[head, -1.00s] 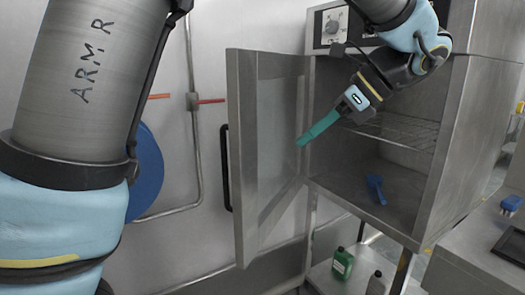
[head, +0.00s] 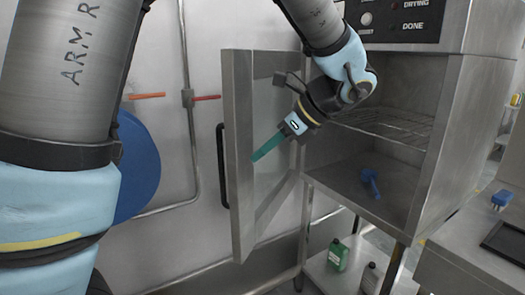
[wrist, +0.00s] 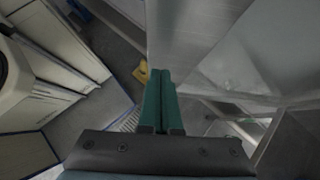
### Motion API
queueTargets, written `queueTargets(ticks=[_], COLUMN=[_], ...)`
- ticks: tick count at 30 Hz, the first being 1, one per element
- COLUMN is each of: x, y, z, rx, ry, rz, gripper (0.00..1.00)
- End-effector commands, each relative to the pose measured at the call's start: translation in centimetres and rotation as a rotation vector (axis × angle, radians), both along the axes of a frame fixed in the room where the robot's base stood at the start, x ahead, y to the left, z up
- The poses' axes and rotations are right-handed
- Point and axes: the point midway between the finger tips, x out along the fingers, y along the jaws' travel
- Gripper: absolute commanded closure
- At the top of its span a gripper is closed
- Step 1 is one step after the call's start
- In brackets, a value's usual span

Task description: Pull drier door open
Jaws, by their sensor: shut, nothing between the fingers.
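The drier door (head: 237,150) is a steel-framed panel with a window, hinged on the left of the drier cabinet (head: 440,140). It stands wide open, swung out to the left, with a black handle (head: 222,165) on its outer side. My gripper (head: 254,159) has teal fingers closed together with nothing between them. It is on the inner side of the door, its tips close to the door's free-edge frame; I cannot tell if they touch. In the wrist view the closed fingers (wrist: 158,100) point past the grey door panel (wrist: 195,30).
Inside the drier are a wire rack (head: 385,128) and a blue object (head: 370,182) on the floor. A green bottle (head: 338,254) stands on the shelf below. A counter (head: 465,260) with a blue item (head: 502,199) is at right. A blue disc (head: 135,165) is on the left wall.

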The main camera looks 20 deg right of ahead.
Motion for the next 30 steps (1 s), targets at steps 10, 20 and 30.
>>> queueTargets(ticks=[10, 20, 30], x=[3.7, 11.0, 15.2], y=[4.3, 10.9, 13.9], z=[0.1, 0.1, 0.0], rx=[-0.003, -0.001, 0.001], ry=[-0.003, 0.001, 0.001], rz=[-0.092, -0.256, -0.269], gripper=[1.0, 1.0, 1.0])
